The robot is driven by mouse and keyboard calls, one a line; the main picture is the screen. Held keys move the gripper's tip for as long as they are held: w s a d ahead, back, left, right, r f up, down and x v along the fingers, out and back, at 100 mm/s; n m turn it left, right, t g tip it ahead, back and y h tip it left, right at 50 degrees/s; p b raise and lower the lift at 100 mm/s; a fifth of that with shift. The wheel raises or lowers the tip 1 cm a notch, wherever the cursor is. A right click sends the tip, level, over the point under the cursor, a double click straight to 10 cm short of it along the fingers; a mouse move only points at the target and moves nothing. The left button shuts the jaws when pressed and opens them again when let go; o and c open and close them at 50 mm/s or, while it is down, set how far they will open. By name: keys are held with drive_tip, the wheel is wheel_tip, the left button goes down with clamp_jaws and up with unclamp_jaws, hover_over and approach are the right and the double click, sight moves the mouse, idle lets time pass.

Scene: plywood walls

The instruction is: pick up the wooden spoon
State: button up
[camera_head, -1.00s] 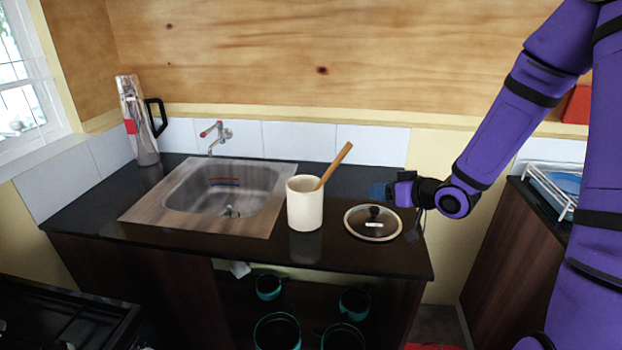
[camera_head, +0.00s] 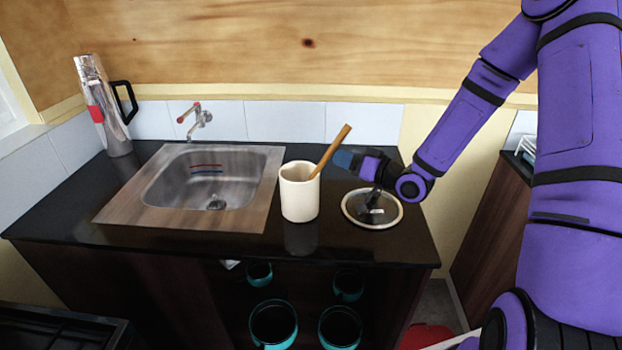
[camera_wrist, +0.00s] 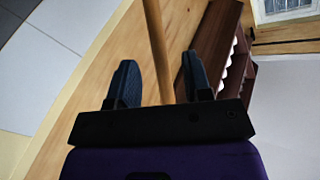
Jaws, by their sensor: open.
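The wooden spoon (camera_head: 331,150) stands tilted to the right in a white crock (camera_head: 299,196) on the dark counter. Its lower end is hidden inside the crock. My gripper (camera_head: 343,159) is at the right side of the upper handle, with its dark fingertips close to it. In the wrist view, the spoon handle (camera_wrist: 154,30) runs down between the two fingers of my open gripper (camera_wrist: 158,75), with a gap on each side.
A round lid (camera_head: 360,214) lies on the counter below my gripper. A sink (camera_head: 145,212) with a tap (camera_head: 200,118) is left of the crock, and a metal flask (camera_head: 110,118) stands at the back left. Teal pots (camera_head: 273,322) sit below the counter.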

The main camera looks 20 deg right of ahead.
sight(330, 152)
drive_tip(key=shift+x, duration=2.55)
drive_tip(key=shift+w, duration=0.1)
clamp_jaws()
